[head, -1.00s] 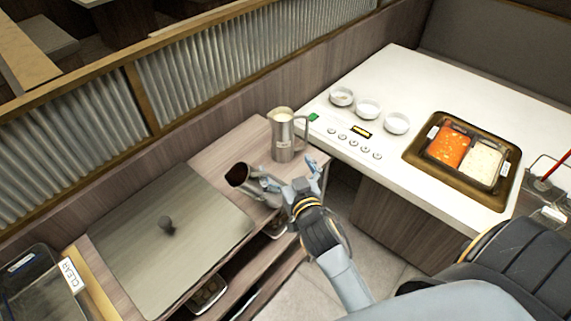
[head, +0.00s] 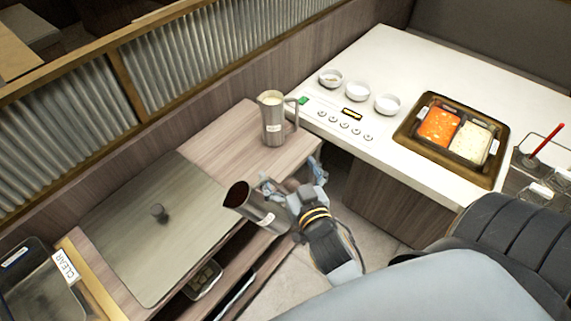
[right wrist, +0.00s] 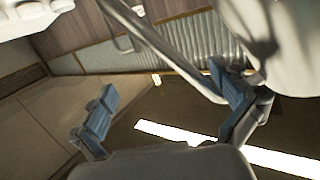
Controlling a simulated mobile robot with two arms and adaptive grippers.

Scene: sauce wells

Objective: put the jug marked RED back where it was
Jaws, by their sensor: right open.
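A steel jug (head: 246,204) with a dark reddish inside is tilted, its mouth toward the upper left, at the front edge of the wooden counter. Its small label (head: 267,219) is too small to read. My right gripper (head: 293,180) is open right beside this jug; I cannot tell whether they touch. The right wrist view shows its two blue fingertips (right wrist: 168,105) spread apart. A second steel jug (head: 272,122) with pale contents stands upright on the counter (head: 225,135). My left gripper is not in view.
A grey lid with a knob (head: 157,212) covers the counter's left part. A bin marked CLEAR (head: 65,268) is at lower left. The white table (head: 380,60) holds small white bowls (head: 357,91) and a tray (head: 404,134) of red and white sauce.

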